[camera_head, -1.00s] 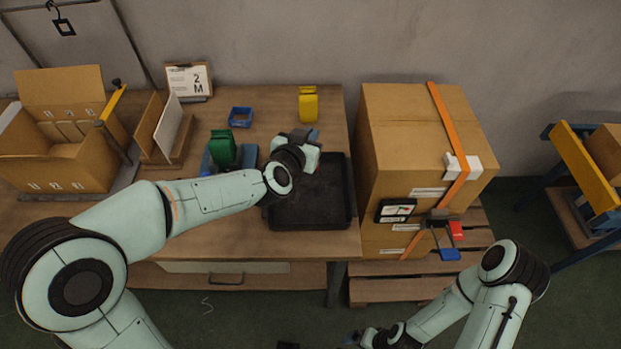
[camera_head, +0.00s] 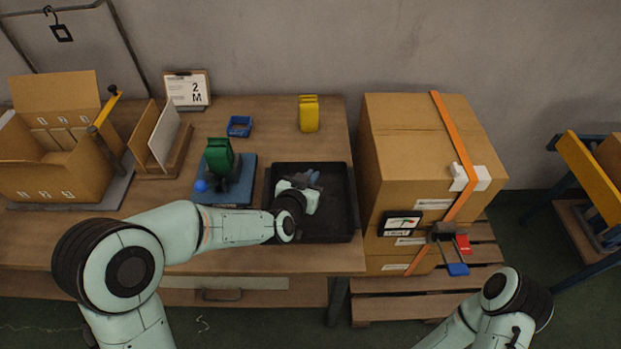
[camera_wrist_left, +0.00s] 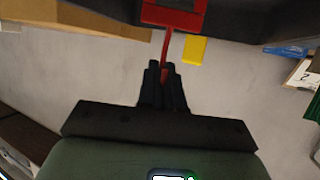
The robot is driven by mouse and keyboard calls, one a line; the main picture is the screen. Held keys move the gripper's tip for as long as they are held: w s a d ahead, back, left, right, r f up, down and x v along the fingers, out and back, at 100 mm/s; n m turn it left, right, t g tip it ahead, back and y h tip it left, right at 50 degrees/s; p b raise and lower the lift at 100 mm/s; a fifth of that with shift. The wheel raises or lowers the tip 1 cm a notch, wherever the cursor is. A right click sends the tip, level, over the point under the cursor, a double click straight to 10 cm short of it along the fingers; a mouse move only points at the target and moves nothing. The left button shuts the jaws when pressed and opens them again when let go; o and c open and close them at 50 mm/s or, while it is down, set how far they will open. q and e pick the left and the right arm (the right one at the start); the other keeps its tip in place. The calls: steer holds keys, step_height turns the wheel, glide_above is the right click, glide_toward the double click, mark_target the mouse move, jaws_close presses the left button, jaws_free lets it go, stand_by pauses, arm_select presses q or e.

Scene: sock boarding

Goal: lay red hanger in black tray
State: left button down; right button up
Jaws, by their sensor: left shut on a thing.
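The black tray (camera_head: 342,232) lies at the right end of the workbench. My left gripper (camera_head: 312,180) is over the tray, low above or inside it, and my wrist covers part of the tray's left side. In the left wrist view my left gripper (camera_wrist_left: 165,68) is shut on the thin red stem of the red hanger (camera_wrist_left: 172,16). The hanger's wider red part is at the top edge of that view, in front of a dark surface. I cannot tell whether it touches the tray. In the head view the hanger is hidden. My right gripper is out of view.
A green sock-like piece (camera_head: 219,156) stands on a blue base (camera_head: 240,186) left of the tray. A yellow piece (camera_head: 309,114) and a small blue bin (camera_head: 239,126) are behind. A large strapped carton (camera_head: 400,150) stands close to the right. An open carton (camera_head: 60,185) is at left.

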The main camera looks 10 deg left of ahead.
arm_select(q)
steer(key=shift+f, duration=0.15)
steer(key=c, duration=1.3)
jaws_free()
steer(key=shift+r, duration=0.2)
steer(key=v, duration=1.2)
